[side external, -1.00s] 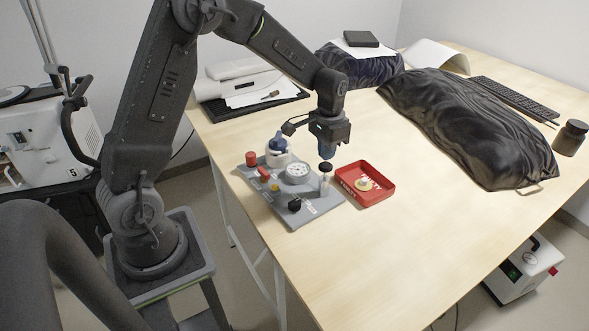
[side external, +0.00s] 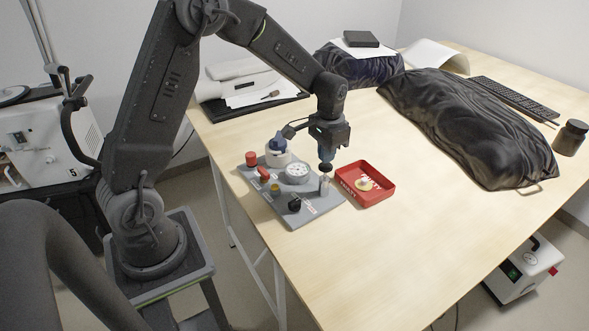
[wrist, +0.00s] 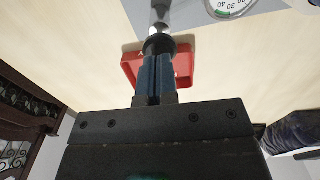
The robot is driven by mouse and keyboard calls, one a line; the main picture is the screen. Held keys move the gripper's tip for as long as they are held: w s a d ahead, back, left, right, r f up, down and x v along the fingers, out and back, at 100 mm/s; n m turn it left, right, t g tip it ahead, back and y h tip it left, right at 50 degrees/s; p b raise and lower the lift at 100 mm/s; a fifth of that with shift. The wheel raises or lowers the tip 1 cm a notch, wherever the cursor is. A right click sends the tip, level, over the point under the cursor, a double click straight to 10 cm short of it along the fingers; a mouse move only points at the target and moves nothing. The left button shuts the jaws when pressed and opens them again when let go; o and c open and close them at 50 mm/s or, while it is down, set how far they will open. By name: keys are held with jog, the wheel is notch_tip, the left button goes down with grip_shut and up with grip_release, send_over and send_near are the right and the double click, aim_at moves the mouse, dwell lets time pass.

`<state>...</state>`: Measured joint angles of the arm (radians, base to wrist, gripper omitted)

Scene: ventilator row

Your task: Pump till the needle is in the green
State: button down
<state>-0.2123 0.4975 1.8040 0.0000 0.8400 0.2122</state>
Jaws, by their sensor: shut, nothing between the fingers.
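A grey panel (side external: 276,203) lies on the table with a round white dial gauge (side external: 298,171). The gauge shows partly in the wrist view (wrist: 228,8), with a green band at its edge; the needle cannot be read. A pump with a black knob (side external: 325,168) on a pale metal cylinder (side external: 324,186) stands at the panel's right edge. My gripper (side external: 327,158) is shut, pointing down onto the knob. In the wrist view its blue fingers are together, with their tips at the black knob (wrist: 158,42).
A red tray (side external: 376,197) with a round yellowish item stands just right of the pump. The panel also carries a red knob (side external: 251,158), a black knob (side external: 294,204) and a white-and-blue part (side external: 278,152). A dark draped bundle (side external: 465,125) lies behind. The front table is clear.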

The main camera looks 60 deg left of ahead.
aim_at(326, 165)
jog(key=shift+f, duration=0.6)
jog(key=shift+f, duration=1.35)
jog(key=shift+r, duration=1.35)
jog(key=shift+f, duration=0.1)
dwell(0.4)
